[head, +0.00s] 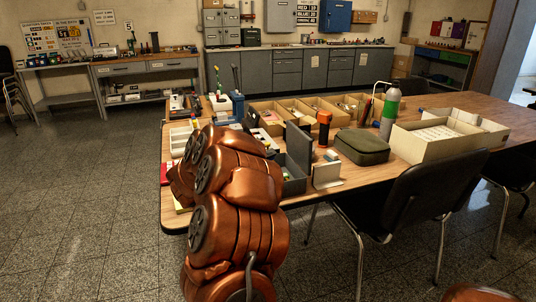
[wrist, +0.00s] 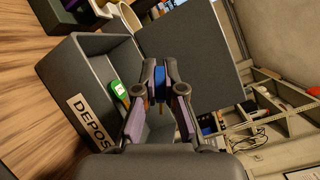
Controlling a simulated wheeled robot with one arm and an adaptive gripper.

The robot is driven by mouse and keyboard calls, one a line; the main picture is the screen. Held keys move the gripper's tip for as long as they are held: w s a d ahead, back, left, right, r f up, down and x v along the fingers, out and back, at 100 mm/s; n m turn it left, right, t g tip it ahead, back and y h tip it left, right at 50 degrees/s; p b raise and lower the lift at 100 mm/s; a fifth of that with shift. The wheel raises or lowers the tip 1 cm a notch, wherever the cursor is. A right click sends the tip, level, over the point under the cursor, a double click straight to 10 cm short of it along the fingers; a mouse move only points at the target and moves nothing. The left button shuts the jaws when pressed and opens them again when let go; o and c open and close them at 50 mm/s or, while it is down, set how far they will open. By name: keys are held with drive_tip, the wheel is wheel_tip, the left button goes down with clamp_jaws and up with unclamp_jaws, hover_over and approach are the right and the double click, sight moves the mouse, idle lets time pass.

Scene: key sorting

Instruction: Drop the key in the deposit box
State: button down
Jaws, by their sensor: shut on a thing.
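The deposit box is a dark grey box with its lid standing open; it is on the table in the head view (head: 294,186), partly behind my arm. In the wrist view the box (wrist: 72,72) shows a label reading "DEPOS", cut off by my gripper. My gripper (wrist: 160,75) is over the box opening, its fingers shut on a small key with a blue tag (wrist: 160,84) and a brassy tip below. Another key with a green tag (wrist: 119,89) appears inside the box. My gripper is hidden behind my arm in the head view.
Around the box on the table are an orange-and-black flashlight (head: 324,128), a green case (head: 362,147), a white card holder (head: 327,174) and wooden trays (head: 268,122). The raised lid (wrist: 200,50) stands beside my gripper. A black chair (head: 425,195) is at the right.

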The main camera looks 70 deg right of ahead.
drive_tip(key=shift+f, duration=0.1)
drive_tip(key=c, duration=1.2)
unclamp_jaws()
drive_tip(key=shift+a, duration=0.1)
drive_tip(key=v, duration=1.1)
drive_tip(key=shift+w+a, duration=0.2)
drive_tip(key=shift+a, duration=0.15)
